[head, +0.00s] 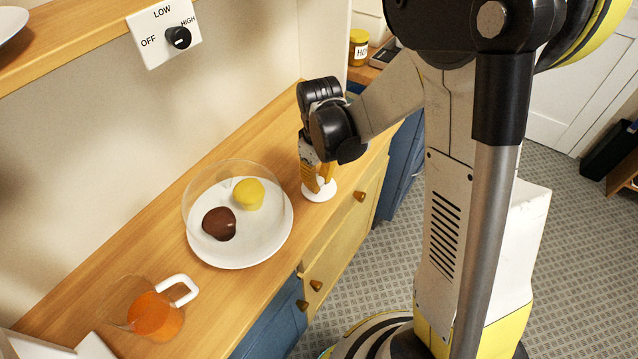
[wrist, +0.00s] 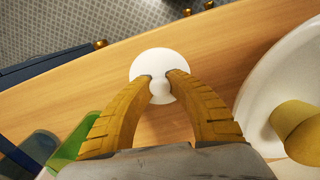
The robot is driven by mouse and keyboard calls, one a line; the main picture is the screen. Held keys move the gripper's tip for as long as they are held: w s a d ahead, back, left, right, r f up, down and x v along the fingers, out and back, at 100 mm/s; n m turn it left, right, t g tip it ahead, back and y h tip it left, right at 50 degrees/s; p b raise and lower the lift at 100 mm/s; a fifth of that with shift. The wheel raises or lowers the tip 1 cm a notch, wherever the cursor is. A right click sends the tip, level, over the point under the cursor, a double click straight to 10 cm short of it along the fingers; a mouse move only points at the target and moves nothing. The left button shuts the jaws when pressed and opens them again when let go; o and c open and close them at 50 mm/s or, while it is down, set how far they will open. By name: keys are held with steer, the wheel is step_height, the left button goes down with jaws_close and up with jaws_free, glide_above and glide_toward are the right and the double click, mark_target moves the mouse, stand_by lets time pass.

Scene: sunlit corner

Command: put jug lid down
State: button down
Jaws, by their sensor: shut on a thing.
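The jug lid (head: 319,191) is a white disc with a small knob, at the front edge of the wooden counter, right of the plate. In the wrist view the lid (wrist: 159,60) shows under my fingertips, flat and close to the counter; I cannot tell if it touches the wood. My gripper (head: 319,184) points down and is shut on the lid's knob; it also shows in the wrist view (wrist: 160,78). The jug (head: 156,316) is clear with orange liquid and a white handle, open at the top, at the near left end of the counter.
A white plate (head: 262,256) with a yellow and a brown muffin-like piece, under a clear dome, stands left of my gripper. Green and blue glass-like things (wrist: 76,143) stand near my fingers. Bare counter (head: 226,290) lies between jug and plate.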

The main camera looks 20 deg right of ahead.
mark_target(319, 180)
steer(key=shift+r, duration=0.1)
steer(key=c, duration=1.3)
jaws_free()
step_height(319, 180, up, 12)
steer(key=p, duration=0.5)
steer(key=s+r+m+t, duration=0.5)
steer(key=s+r+t, duration=0.2)
steer(key=s+r, duration=0.3)
steer(key=s, duration=0.3)
steer(key=shift+m, duration=0.4)
